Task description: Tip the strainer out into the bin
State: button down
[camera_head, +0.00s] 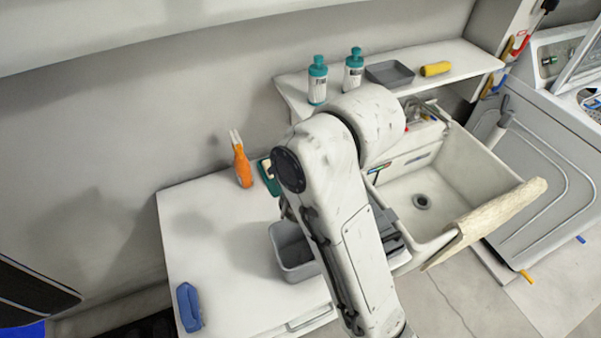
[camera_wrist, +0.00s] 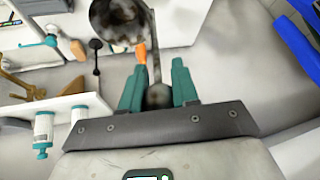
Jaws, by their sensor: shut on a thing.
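In the wrist view my gripper (camera_wrist: 157,92) has its teal fingers shut on the thin dark handle of the strainer. The strainer's round, dark, mottled bowl (camera_wrist: 118,20) lies beyond the fingertips at the top of the picture, partly cut off by the frame. I cannot tell what is in it.
An orange spray bottle (camera_head: 241,165) and a blue object (camera_head: 188,306) stand on the white counter (camera_head: 215,235). The sink (camera_head: 445,195) lies right of my arm, a cloth (camera_head: 490,218) over its edge. Two teal-capped bottles (camera_head: 317,82) (camera_head: 353,72) stand on the shelf behind.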

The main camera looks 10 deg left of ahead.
jog(key=shift+a+r+h, duration=0.2)
jog(key=shift+a+h, duration=0.55)
jog(key=shift+h, duration=0.25)
jog(key=shift+f, duration=0.1)
